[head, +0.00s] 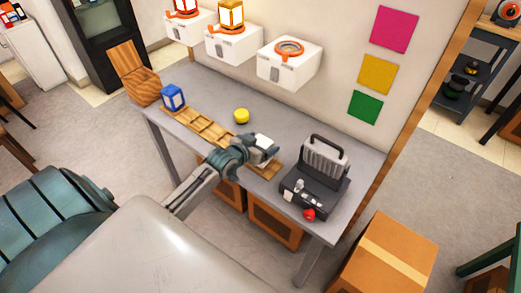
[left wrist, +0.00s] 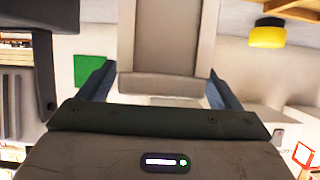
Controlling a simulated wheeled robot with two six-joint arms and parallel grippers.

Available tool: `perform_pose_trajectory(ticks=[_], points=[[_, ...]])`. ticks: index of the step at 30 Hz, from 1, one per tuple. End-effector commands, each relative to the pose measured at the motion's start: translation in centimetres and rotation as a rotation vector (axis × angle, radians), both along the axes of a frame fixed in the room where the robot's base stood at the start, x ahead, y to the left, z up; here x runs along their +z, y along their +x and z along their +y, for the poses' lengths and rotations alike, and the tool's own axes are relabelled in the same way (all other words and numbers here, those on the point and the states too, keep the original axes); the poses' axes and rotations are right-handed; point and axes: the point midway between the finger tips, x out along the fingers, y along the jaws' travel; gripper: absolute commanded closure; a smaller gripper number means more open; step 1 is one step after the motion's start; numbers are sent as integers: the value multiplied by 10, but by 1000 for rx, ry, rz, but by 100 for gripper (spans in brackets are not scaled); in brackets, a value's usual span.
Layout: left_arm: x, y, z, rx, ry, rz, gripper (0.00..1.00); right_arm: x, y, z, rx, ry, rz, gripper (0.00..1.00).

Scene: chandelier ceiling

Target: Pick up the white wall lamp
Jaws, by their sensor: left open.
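The white wall lamp (head: 264,141) stands at the right part of the wooden rack on the grey table, mostly hidden by my left gripper in the head view. In the left wrist view, which is upside down, the white-framed lamp (left wrist: 171,40) fills the middle, with its grey end (left wrist: 160,85) between the fingers. My left gripper (head: 267,152) is open, with one finger on each side of the lamp in the left wrist view (left wrist: 160,88). I cannot tell whether the fingers touch it. My right gripper is not in view.
A blue lamp (head: 173,98) stands at the left of the wooden rack (head: 205,124). A yellow round thing (head: 241,116) lies behind. A dark machine (head: 315,180) is close on the right. Red (head: 186,8) and yellow (head: 231,18) lamps sit on wall mounts; the third mount (head: 290,65) is empty.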

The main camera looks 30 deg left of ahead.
Motion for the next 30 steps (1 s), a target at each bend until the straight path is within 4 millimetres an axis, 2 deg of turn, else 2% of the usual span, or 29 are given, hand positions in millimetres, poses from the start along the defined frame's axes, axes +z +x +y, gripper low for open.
perform_pose_trajectory(ticks=[4, 11, 14, 20, 30], points=[[-4, 13, 0, 1, -1, 0, 15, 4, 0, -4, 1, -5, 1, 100], [-6, 14, -1, 0, 2, 0, 15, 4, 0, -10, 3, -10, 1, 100], [-6, 14, 0, 1, 1, 0, 30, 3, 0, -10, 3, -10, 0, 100], [-6, 14, 0, 1, 1, 0, 70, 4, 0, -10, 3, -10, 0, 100], [-2, 14, 0, -1, 2, -3, 70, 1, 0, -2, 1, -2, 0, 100]])
